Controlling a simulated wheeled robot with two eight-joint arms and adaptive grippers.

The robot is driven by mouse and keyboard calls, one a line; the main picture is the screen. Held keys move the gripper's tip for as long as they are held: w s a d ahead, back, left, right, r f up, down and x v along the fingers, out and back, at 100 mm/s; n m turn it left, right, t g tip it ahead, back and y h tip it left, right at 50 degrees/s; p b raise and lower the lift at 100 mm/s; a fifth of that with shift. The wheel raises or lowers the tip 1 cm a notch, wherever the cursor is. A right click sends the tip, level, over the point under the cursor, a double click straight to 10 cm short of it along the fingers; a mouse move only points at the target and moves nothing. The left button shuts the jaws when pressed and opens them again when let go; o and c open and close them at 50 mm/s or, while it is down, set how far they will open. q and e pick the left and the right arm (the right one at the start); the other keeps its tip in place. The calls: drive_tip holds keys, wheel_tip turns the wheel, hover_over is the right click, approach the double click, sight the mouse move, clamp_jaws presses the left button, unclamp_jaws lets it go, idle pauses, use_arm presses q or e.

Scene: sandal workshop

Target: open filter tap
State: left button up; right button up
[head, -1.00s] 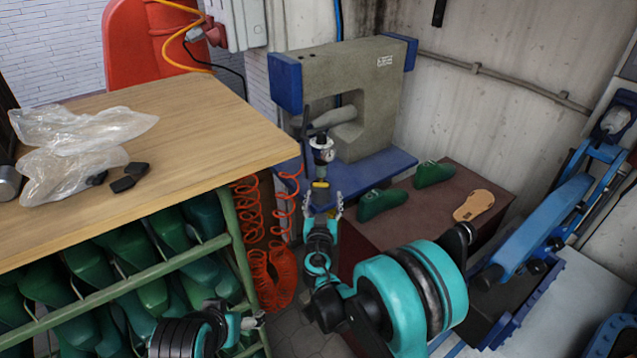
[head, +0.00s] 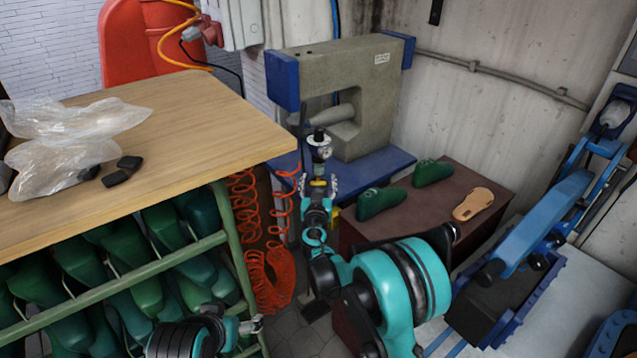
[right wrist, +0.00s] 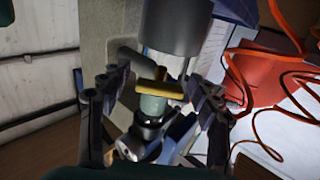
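The filter tap, with a yellow handle (head: 318,183), sits under a round gauge (head: 324,153) on the filter unit beside the press. In the right wrist view the yellow handle (right wrist: 160,88) lies crosswise below a dark cylindrical bowl (right wrist: 178,28). My right gripper (head: 318,186) is at the tap, with its fingers open on either side of it. In the right wrist view the right gripper's fingers (right wrist: 160,92) stand apart from the handle, and I see no contact. My left gripper (head: 252,325) is low at the left, below the bench top; its finger opening is unclear.
A wooden bench (head: 215,125) with plastic bags stands at the left, above a rack of green shoe lasts. Red coiled hoses (head: 268,280) hang close left of my right gripper. A grey press (head: 350,90) stands behind the tap. A brown box (head: 410,222) carries green lasts and a sole.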

drive_tip(key=c, duration=1.1)
drive_tip(key=shift+n, duration=1.4)
drive_tip(key=shift+c, duration=0.3)
drive_tip(key=o, duration=1.2)
drive_tip(key=shift+o, duration=0.2)
drive_tip(key=s, duration=1.2)
drive_tip(key=shift+a, duration=0.25)
drive_tip(key=shift+s, duration=0.1)
